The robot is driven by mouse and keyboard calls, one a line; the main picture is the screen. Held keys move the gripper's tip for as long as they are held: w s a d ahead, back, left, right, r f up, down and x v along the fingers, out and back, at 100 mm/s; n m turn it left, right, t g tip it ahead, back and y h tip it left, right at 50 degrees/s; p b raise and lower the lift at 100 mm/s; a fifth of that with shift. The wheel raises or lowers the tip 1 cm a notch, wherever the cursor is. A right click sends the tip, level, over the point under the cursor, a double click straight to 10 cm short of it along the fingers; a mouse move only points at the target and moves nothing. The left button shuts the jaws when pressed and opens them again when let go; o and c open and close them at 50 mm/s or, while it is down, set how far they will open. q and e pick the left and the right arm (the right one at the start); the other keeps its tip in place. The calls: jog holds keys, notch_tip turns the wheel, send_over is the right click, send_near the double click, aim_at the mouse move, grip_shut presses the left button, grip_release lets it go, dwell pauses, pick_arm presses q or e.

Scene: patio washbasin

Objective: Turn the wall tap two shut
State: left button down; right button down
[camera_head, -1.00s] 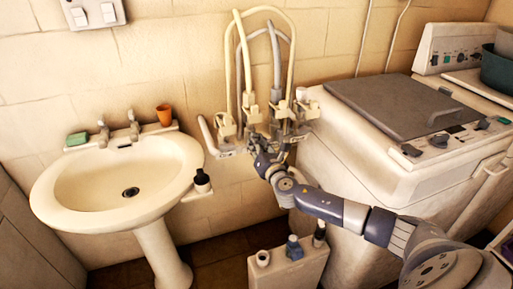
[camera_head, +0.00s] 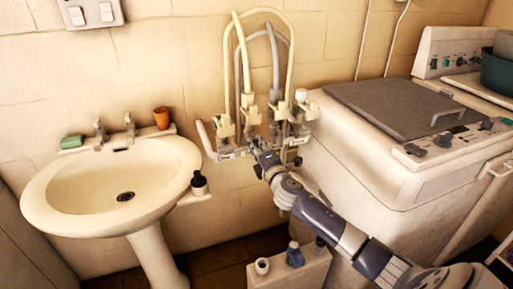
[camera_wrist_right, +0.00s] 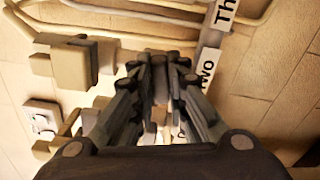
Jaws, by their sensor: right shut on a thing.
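Several wall taps with hoses stand in a row on a pipe assembly (camera_head: 300,128) on the tiled wall, between washbasin and washing machine. My right gripper (camera_head: 258,146) reaches it from below right, at the middle of the row. In the wrist view, my right gripper (camera_wrist_right: 160,62) has its fingers closed around a pale part (camera_wrist_right: 160,100), seemingly the handle of wall tap two. A label reading "Two" (camera_wrist_right: 207,72) lies right beside the fingers, partly covered. The handle is mostly hidden, so its angle cannot be told. My left gripper is not in view.
A white washbasin (camera_head: 60,190) stands left, with an orange cup (camera_head: 161,118) and green soap (camera_head: 72,141) on its back. A washing machine (camera_head: 370,165) stands close on the right. A dark bottle (camera_head: 199,183) and a low box with bottles (camera_head: 290,275) are below the taps.

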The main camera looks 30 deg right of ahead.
jog(key=shift+m, duration=1.3)
jog(key=c, duration=1.6)
grip_release()
jog(key=shift+f, duration=0.1)
jog(key=shift+d, duration=0.1)
jog(key=v, duration=1.2)
